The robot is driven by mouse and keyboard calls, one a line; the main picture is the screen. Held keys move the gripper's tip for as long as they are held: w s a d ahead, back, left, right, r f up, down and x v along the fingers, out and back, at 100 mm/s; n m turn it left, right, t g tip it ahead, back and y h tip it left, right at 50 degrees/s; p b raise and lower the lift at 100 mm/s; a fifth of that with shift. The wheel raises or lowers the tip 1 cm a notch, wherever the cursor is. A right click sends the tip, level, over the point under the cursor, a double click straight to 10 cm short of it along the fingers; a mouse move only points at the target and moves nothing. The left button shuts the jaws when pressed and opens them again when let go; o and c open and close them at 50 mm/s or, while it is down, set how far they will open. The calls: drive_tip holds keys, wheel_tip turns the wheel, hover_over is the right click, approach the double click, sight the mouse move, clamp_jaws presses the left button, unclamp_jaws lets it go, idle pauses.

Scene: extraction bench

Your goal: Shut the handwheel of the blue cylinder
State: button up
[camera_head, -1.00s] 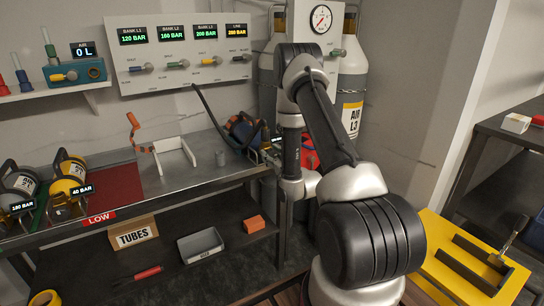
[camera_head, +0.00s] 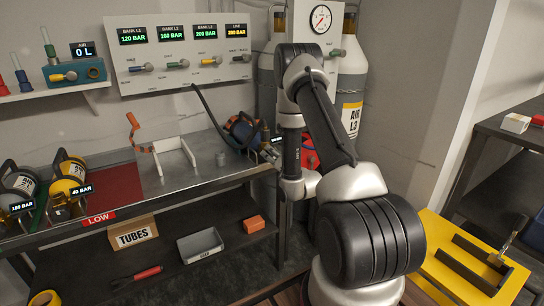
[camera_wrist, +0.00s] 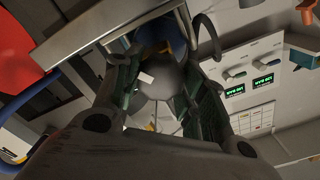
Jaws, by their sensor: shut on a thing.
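The blue cylinder (camera_head: 240,130) lies on the bench at its right end, next to my arm, with its valve end toward my gripper (camera_head: 270,153). A black hose runs from the panel side down to it. In the wrist view my gripper (camera_wrist: 163,92) has its two dark fingers on either side of a rounded grey part, which looks like the handwheel (camera_wrist: 160,78). The fingers are closed on it. A strip of the blue body (camera_wrist: 173,36) shows behind. The handwheel is too small and covered to make out in the head view, and its turn position cannot be told.
Yellow-banded cylinders (camera_head: 68,178) lie at the far left.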

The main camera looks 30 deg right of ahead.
drive_tip(key=m, duration=1.2)
drive_tip(key=shift+f+m, duration=0.1)
drive_tip(key=shift+m, duration=0.3)
drive_tip(key=m, duration=0.6)
drive_tip(key=shift+f, duration=0.1)
drive_tip(key=m, duration=0.6)
drive_tip(key=shift+m, duration=0.4)
drive_tip(key=o, duration=1)
drive_tip(key=shift+o, duration=0.2)
drive_tip(key=shift+s, duration=0.15)
drive_tip(key=s, duration=1.1)
drive_tip(key=shift+s+d, duration=0.15)
drive_tip(key=shift+s, duration=0.25)
